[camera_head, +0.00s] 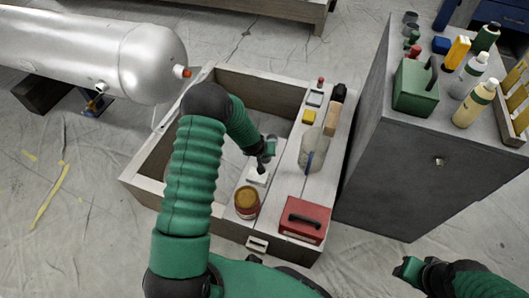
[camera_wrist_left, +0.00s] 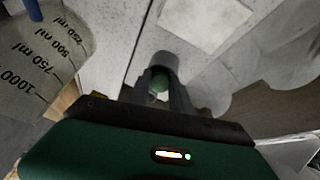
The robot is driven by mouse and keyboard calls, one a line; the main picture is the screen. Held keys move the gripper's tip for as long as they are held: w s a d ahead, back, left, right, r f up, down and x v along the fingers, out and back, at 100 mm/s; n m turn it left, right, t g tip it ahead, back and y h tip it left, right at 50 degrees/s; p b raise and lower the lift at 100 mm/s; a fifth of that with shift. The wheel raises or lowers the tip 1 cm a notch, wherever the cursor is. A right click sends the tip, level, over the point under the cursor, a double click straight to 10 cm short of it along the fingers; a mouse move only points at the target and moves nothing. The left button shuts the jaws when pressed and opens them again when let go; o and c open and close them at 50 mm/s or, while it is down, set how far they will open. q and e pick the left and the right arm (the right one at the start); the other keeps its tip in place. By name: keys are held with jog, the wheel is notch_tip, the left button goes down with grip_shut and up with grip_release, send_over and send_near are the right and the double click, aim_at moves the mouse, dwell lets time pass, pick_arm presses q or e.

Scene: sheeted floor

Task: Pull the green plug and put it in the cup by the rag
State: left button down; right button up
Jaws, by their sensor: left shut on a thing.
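My left gripper (camera_head: 264,158) reaches over the open wooden crate (camera_head: 145,180), beside its plank shelf. In the left wrist view its fingers (camera_wrist_left: 162,92) are shut on a small green thing (camera_wrist_left: 159,84), likely the green plug. A grey cylinder (camera_wrist_left: 164,64) is right at the green thing; whether it is a cup or part of the plug I cannot tell. It also shows in the head view (camera_head: 271,139). A pale flat square (camera_head: 258,176), perhaps the rag, lies close by and shows in the wrist view (camera_wrist_left: 205,22). My right gripper (camera_head: 408,268) is low at right, its jaws unclear.
A clear measuring jug (camera_head: 313,150) with a blue item inside stands on the shelf. A grey cabinet (camera_head: 400,160) at right carries bottles and a green box (camera_head: 415,88). A silver tank (camera_head: 95,50) lies at left.

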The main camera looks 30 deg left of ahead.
pick_arm(q)
jog(key=shift+a, duration=0.2)
jog(key=shift+f, duration=0.1)
jog(key=c, duration=1.1)
grip_release()
jog(key=shift+d, duration=0.1)
